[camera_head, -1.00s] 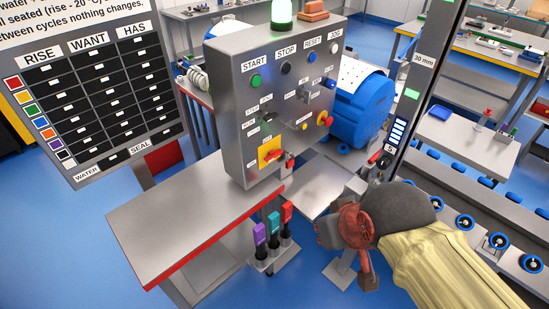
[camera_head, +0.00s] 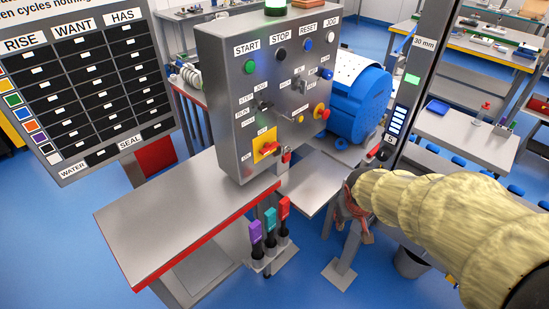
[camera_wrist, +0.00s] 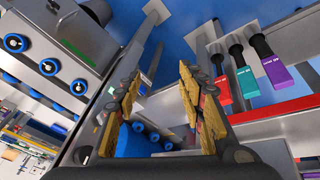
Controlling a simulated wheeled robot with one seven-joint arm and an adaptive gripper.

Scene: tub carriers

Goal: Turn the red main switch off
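The red main switch (camera_head: 267,148) is a small red handle on a yellow plate (camera_head: 260,154), low on the front of the grey control box (camera_head: 226,95). Its exact angle is too small to tell. My gripper (camera_head: 350,200) is to the right of the box and lower than the switch, apart from it and mostly hidden behind my arm. In the wrist view my gripper (camera_wrist: 162,100) has its two fingers wide apart, with nothing between them. The switch does not show in the wrist view.
A steel table (camera_head: 185,205) with a red edge stands below the box. Purple, teal and red handles (camera_head: 270,220) stand at its right. A grey post (camera_head: 415,85) and a blue drum (camera_head: 360,105) are to the right.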

